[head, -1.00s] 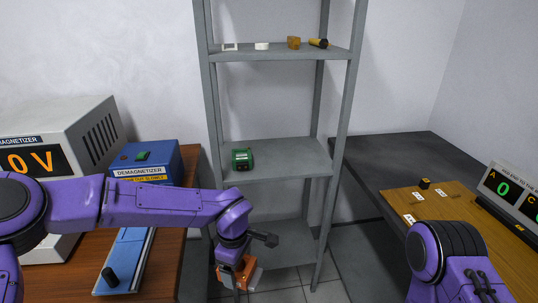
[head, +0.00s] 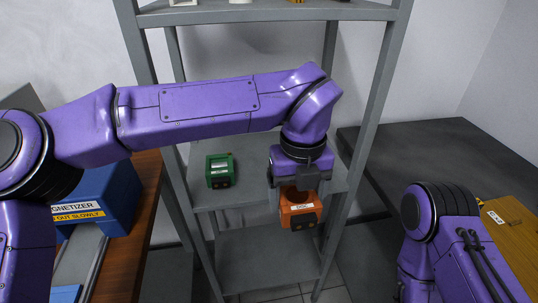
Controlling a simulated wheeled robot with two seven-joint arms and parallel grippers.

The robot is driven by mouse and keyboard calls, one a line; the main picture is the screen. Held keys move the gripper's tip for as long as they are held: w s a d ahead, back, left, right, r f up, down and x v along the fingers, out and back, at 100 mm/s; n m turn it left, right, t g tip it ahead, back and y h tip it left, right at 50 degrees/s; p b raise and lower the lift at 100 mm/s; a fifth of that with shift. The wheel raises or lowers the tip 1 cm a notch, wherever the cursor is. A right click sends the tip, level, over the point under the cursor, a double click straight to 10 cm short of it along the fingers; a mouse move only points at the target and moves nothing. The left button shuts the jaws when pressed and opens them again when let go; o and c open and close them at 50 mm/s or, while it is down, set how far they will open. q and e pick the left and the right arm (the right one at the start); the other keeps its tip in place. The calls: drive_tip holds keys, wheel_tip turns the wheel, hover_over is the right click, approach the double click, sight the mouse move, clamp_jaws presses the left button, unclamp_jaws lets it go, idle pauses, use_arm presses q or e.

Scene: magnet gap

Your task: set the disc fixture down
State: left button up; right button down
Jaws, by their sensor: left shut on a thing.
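The disc fixture (head: 299,216) is an orange block with a small white label on its front and dark parts near its bottom. My left gripper (head: 298,200) points down and is shut on it from above. It hangs at the front edge of the grey middle shelf (head: 238,199), right of centre, and covers part of that edge. I cannot tell whether it touches the shelf. My right gripper is outside the view; only part of that arm shows at the lower right.
A green block fixture (head: 220,171) stands on the left of the middle shelf. The lower shelf (head: 265,262) looks bare. Shelf posts stand at both sides. A blue demagnetizer (head: 100,200) is on the wooden bench at left, and a dark table (head: 425,155) is at right.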

use_arm(q)
drive_tip(key=w+a+p, duration=0.1)
drive_tip(key=w+p, duration=0.1)
drive_tip(key=w, duration=0.4)
drive_tip(key=w+a+f+p, duration=0.1)
drive_tip(key=w+p, duration=0.1)
drive_tip(key=w, duration=0.4)
drive_tip(key=w+a+p, duration=0.1)
drive_tip(key=w+p, duration=0.1)
drive_tip(key=w, duration=0.3)
drive_tip(key=shift+w+a+f, duration=0.25)
drive_tip(key=shift+w, duration=0.15)
wheel_tip(320, 180, down, 5)
drive_tip(key=shift+r+p, duration=0.1)
drive_tip(key=shift+p, duration=0.25)
drive_tip(key=shift+w+f, duration=0.25)
drive_tip(key=shift+f, duration=0.1)
